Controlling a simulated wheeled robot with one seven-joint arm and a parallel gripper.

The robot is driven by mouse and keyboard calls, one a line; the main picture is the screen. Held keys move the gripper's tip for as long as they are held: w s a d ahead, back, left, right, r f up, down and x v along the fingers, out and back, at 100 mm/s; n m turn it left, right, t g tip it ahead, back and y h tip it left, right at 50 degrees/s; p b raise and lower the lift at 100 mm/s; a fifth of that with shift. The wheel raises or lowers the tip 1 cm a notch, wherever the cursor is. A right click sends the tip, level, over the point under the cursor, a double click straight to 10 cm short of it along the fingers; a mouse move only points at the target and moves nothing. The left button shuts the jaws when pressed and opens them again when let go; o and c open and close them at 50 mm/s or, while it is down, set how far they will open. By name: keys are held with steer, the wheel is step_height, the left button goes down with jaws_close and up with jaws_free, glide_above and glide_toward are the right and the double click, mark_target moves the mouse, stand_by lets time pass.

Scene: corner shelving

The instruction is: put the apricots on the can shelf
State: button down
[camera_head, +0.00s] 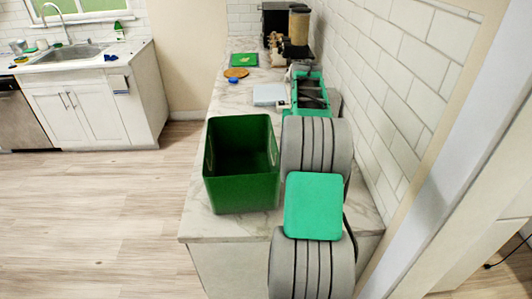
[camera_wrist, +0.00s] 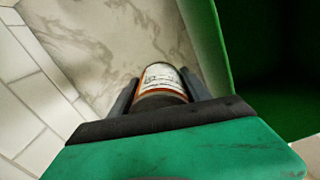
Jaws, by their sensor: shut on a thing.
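A can with a white and orange label (camera_wrist: 162,80), apparently the apricots, sits between the two dark fingers of my gripper (camera_wrist: 160,77) in the wrist view. The label text is too small to read. My gripper is shut on the can, over or near the marble counter, beside the wall of a green bin. In the head view my arm reaches along the counter's right side, and the can cannot be made out there. No can shelf shows in either view.
The open green bin (camera_head: 232,190) stands on the marble counter (camera_head: 225,90), close left of my arm. A tiled wall (camera_head: 385,75) bounds the right. Farther back are a pale box (camera_head: 269,94), a green board (camera_head: 243,60) and a coffee machine (camera_head: 277,20). The floor at left is clear.

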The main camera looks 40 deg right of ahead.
steer(key=f+p, duration=0.1)
steer(key=f, duration=0.9)
steer(key=shift+w+p, duration=0.2)
steer(key=shift+p, duration=0.1)
steer(key=c, duration=0.5)
jaws_free()
steer(key=shift+f, duration=0.1)
